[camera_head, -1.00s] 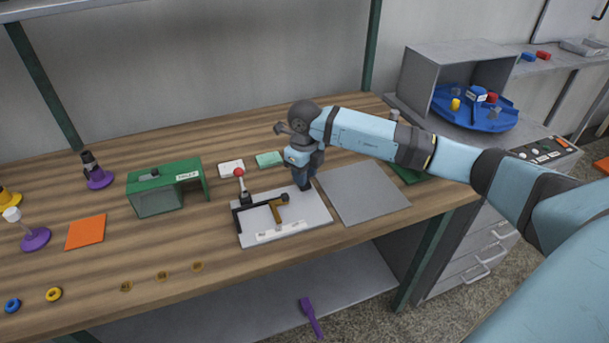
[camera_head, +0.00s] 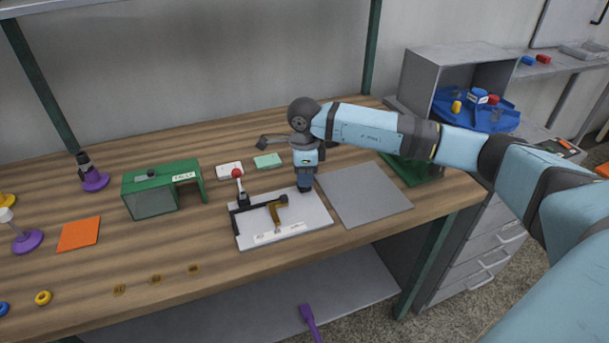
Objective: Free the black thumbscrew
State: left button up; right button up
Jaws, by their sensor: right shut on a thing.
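A white plate (camera_head: 314,214) lies on the wooden bench. It carries a black bar (camera_head: 252,206), a brass and dark T-shaped piece (camera_head: 277,213) and a red-knobbed lever (camera_head: 237,176). My right gripper (camera_head: 304,187) points down at the plate's back right corner, its fingertips low over the plate. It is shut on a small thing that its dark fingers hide. By its place this seems to be the black thumbscrew, but I cannot make out its shape. My left gripper is not in view.
A grey mat (camera_head: 362,194) lies right of the plate. A green box (camera_head: 160,188) stands to the left. A white block (camera_head: 229,170) and a mint block (camera_head: 267,161) lie behind the plate. An orange square (camera_head: 79,234) lies farther left.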

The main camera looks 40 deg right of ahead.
dwell(0.6)
jog(key=o, duration=0.9)
jog(key=shift+n, duration=0.3)
notch_tip(320, 180, up, 14)
jog(key=shift+f+p, duration=0.1)
jog(key=shift+p, duration=0.5)
